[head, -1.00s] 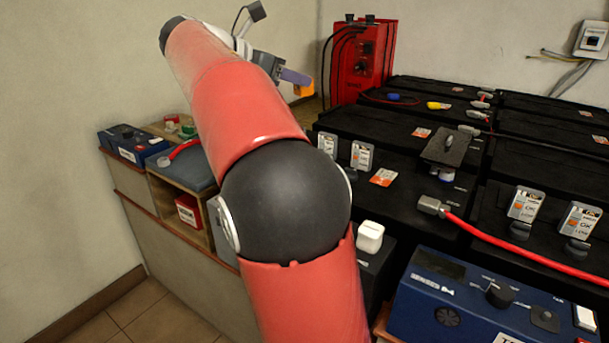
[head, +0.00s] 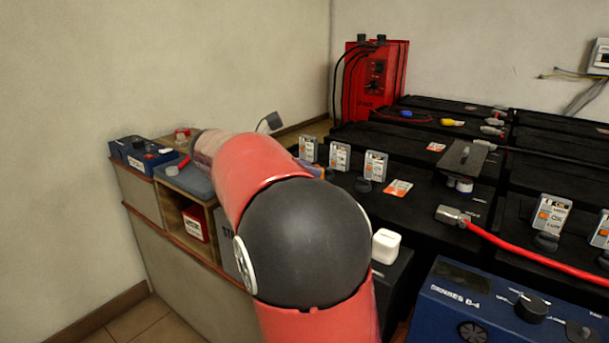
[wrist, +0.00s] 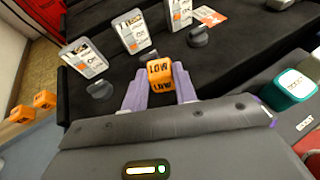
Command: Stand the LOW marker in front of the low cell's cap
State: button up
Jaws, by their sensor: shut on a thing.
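My gripper (wrist: 159,88) has pale purple fingers, shut on an orange cube marker lettered LOW (wrist: 160,75). The marker is over the black battery top, close to the middle reading card (wrist: 131,32); I cannot tell if it touches the surface. A grey cap partly shows just behind it. Other reading cards stand at left (wrist: 84,57) and right (wrist: 180,12), with round black caps (wrist: 99,89) and (wrist: 197,37) in front. The cards' readings are too small to tell which cell is low. In the head view my arm hides most of the gripper.
Two more orange markers (wrist: 44,99) lie at the left in the wrist view. A white and teal box (wrist: 292,85) is at the right. In the head view, a red cable (head: 525,250) and a blue unit (head: 470,305) lie right of my arm, with a red charger (head: 375,85) behind.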

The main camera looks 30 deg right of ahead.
jog(key=shift+f, duration=0.35)
jog(key=shift+f, duration=0.15)
jog(key=o, duration=0.9)
jog(key=shift+o, duration=0.2)
